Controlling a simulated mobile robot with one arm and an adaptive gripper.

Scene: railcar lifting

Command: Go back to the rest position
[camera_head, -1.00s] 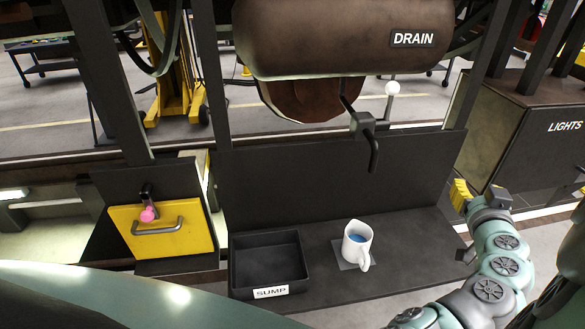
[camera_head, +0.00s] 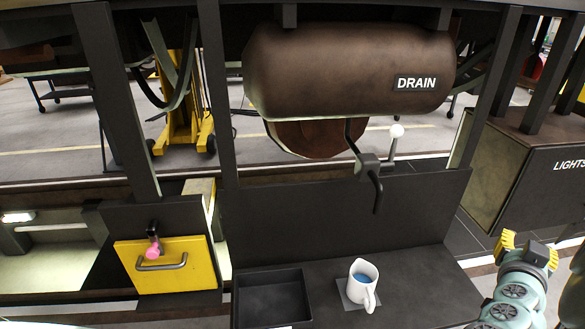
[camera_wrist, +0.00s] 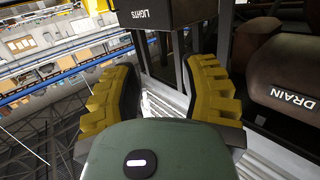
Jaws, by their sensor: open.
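My gripper (camera_head: 526,243) is at the lower right of the head view, right of the black shelf and apart from everything. In the wrist view its two yellow ribbed fingers (camera_wrist: 160,85) stand apart with nothing between them.
A black open tray (camera_head: 272,300) sits left of the mug. A yellow panel with a handle and pink lock (camera_head: 165,268) is at the left. The dark LIGHTS box (camera_head: 515,165) stands at the right, beyond my gripper. Dark uprights frame the tank.

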